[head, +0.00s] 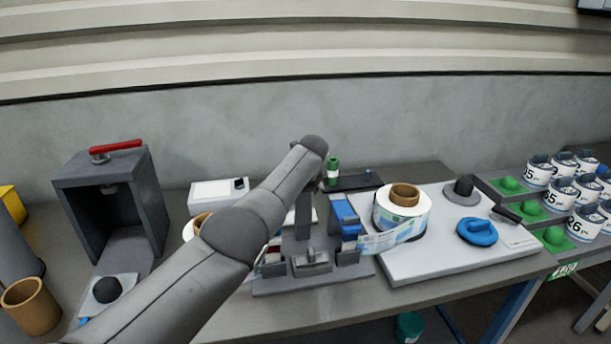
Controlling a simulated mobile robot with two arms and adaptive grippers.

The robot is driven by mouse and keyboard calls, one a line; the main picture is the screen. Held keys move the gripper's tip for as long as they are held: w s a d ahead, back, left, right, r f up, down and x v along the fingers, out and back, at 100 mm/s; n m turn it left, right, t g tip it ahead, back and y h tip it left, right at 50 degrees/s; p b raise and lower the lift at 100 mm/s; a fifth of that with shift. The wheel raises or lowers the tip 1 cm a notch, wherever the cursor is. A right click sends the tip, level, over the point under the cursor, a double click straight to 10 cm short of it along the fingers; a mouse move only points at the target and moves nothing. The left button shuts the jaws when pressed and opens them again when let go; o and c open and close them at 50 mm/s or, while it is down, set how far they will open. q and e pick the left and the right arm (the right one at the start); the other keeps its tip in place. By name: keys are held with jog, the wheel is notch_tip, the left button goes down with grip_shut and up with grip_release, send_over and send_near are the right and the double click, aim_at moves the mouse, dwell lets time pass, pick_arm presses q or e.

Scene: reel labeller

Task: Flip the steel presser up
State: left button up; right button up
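The reel labeller (285,285) stands in the middle of the bench, partly hidden behind my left arm. A small steel block with a raised top, which looks like the steel presser (312,260), sits low at its front. Whether it is up or down is hard to tell. A blue part (345,218) stands on the labeller's right side, and a printed label web runs from there to a white label reel (402,212). My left arm comes in from the lower left and bends over the labeller. Its gripper is hidden behind the arm. My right gripper is out of view.
A grey press with a red handle (115,147) stands at the left, by a brown cup (30,305).

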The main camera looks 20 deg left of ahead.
pick_arm(q)
jog(key=shift+v, duration=1.1)
jog(key=v, duration=0.9)
jog(key=shift+s+f, duration=0.15)
jog(key=shift+f, duration=0.05)
